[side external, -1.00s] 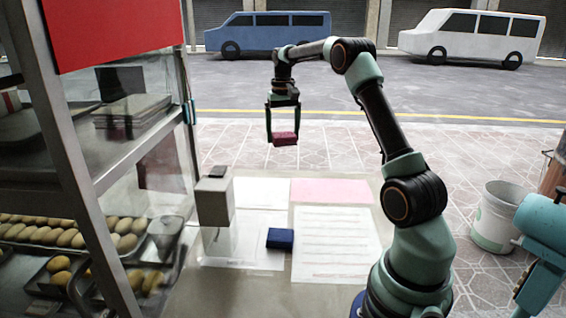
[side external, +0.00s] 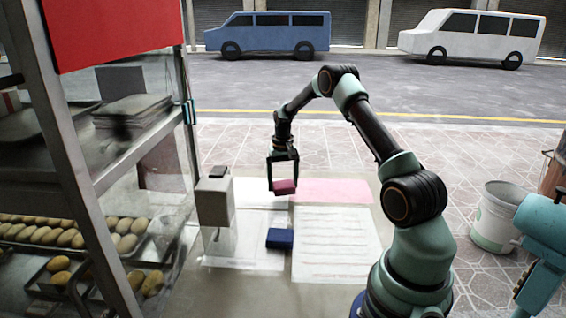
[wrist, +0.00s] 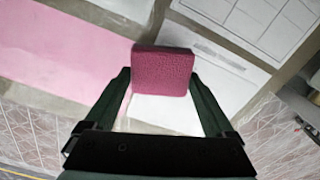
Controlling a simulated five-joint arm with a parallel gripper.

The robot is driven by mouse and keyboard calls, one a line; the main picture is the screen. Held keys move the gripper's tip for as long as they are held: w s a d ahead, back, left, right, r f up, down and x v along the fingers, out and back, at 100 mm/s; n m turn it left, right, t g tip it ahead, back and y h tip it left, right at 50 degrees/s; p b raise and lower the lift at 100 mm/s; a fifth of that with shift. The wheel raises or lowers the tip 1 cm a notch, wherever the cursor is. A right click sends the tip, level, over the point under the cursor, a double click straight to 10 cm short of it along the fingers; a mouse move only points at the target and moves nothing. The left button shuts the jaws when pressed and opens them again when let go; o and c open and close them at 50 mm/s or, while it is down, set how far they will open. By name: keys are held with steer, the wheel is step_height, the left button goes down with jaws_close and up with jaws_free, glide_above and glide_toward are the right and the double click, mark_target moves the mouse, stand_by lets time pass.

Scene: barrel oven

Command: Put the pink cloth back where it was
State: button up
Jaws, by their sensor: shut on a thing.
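The pink cloth (side external: 285,188) is a small folded dark-pink block. My gripper (side external: 284,185) is shut on it, one finger at each side. In the wrist view the cloth (wrist: 163,72) sits level between the fingertips of my gripper (wrist: 161,80). It hangs low over the far part of the table, over white paper (side external: 252,188) near the left end of a flat light-pink sheet (side external: 335,191). I cannot tell how small the gap below it is. A folded dark-blue cloth (side external: 280,238) lies on the table nearer the camera.
A grey box (side external: 214,203) stands left of my gripper, close by. A glass cabinet (side external: 127,170) with trays of rolls fills the left side. A printed white sheet (side external: 335,245) lies flat on the table. A white bucket (side external: 495,218) stands at the right.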

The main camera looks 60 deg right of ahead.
steer(key=shift+f, duration=1.25)
steer(key=o, duration=1)
steer(key=shift+f, duration=0.1)
